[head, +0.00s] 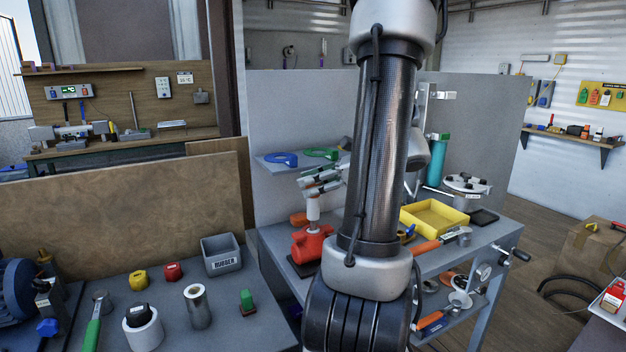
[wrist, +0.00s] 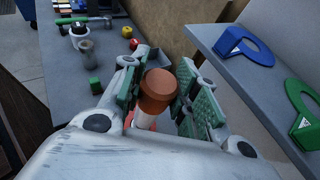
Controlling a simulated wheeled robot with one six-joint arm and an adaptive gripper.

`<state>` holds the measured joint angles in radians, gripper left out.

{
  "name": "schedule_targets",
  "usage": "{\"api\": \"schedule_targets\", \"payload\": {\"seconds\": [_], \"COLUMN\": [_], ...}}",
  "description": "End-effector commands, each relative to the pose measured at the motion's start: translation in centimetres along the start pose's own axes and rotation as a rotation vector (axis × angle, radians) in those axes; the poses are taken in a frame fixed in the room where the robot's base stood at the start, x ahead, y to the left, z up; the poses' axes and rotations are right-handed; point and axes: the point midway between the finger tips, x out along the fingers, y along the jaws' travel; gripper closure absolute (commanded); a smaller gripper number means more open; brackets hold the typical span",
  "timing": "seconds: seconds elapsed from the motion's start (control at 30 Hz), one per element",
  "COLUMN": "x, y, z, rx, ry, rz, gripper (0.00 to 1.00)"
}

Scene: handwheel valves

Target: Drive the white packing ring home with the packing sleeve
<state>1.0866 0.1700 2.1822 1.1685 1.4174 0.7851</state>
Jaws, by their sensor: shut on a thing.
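My gripper (head: 320,180) is above the red valve body (head: 313,246) on the workbench. It is shut on the packing sleeve, whose pale lower tube (head: 313,208) shows below the fingers, upright over the valve's top. In the wrist view the sleeve's orange-brown round top (wrist: 158,88) sits between the green pads of my gripper (wrist: 162,95). A little red of the valve shows below it. The tube's lower end appears to meet the valve's top, but I cannot tell whether it touches. I cannot make out the white packing ring.
A shelf (head: 290,162) with a blue and a green ring-shaped tag stands behind the valve. A yellow tray (head: 434,217) and an orange-handled tool (head: 428,246) lie to the right. A grey RUBBER bin (head: 221,255) and several small parts stand on the left table.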

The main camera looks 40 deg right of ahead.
Motion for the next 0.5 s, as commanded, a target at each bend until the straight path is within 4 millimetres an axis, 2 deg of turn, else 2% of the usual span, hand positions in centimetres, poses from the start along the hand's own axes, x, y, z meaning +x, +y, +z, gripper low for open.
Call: {"api": "schedule_targets", "payload": {"seconds": [0.5], "x": [0.8], "y": [0.0], "z": [-1.9], "rx": [0.002], "ry": [-0.001], "rz": [0.0], "gripper": [0.95]}}
